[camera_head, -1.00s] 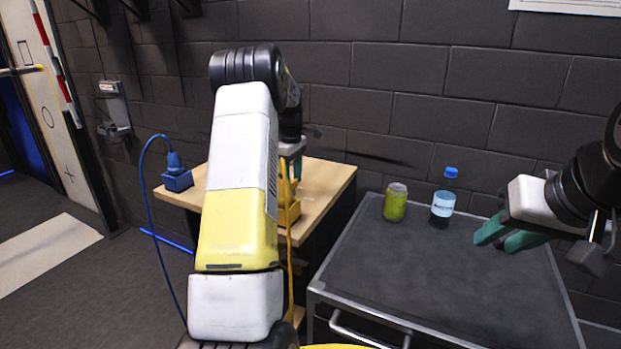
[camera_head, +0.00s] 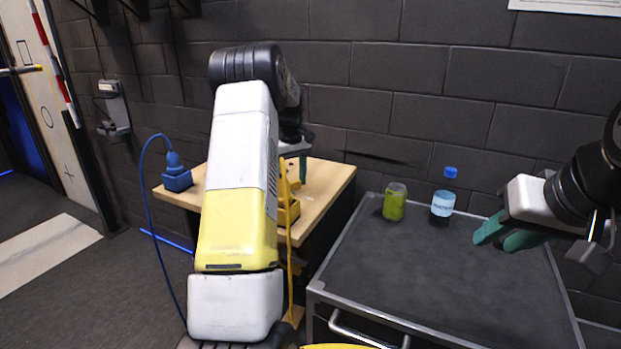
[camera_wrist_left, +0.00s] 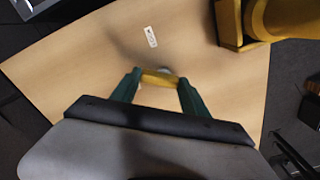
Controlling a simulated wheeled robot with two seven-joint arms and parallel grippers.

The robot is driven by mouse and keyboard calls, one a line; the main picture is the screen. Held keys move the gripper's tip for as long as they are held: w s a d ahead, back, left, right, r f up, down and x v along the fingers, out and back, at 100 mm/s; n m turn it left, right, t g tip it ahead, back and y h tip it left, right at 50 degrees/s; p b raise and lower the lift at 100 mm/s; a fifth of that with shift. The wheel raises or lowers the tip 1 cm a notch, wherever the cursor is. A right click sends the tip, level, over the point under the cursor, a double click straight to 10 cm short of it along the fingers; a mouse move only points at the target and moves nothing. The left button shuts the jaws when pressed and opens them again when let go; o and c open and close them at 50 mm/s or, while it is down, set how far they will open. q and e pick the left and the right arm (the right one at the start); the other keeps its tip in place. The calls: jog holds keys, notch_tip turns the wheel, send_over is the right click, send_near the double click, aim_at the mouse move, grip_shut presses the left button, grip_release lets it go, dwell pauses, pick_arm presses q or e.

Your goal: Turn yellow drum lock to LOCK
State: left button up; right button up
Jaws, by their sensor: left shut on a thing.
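A yellow device (camera_head: 289,213) stands on the light wooden table, partly hidden behind my left arm. A yellow body also shows at the upper right of the left wrist view (camera_wrist_left: 285,18). My left gripper (camera_wrist_left: 158,86) has its green fingers on either side of a short yellow bar (camera_wrist_left: 158,79) and is shut on it. A grey round part shows just behind the bar. In the head view this gripper (camera_head: 298,172) is mostly hidden by my arm. A small white label (camera_wrist_left: 150,37) lies beyond the fingers; its text is unreadable. My right gripper (camera_head: 494,242) hangs empty over the cart, fingers apart.
The wooden table (camera_head: 325,185) also carries a blue socket box (camera_head: 177,181) with a blue cable. A yellow cord (camera_head: 290,275) hangs before the table. The cart's front is clear.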

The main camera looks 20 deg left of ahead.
aim_at(293, 183)
pick_arm(q)
jog(key=m, duration=0.5)
jog(key=shift+s+d+m, duration=0.1)
jog(key=shift+m, duration=0.3)
jog(key=m, duration=0.5)
jog(key=shift+s+r+m, duration=0.1)
jog(key=shift+s+m, duration=0.05)
jog(key=shift+m, duration=0.15)
jog(key=o, duration=1.4)
notch_tip(293, 183, up, 8)
jog(key=shift+f, duration=0.2)
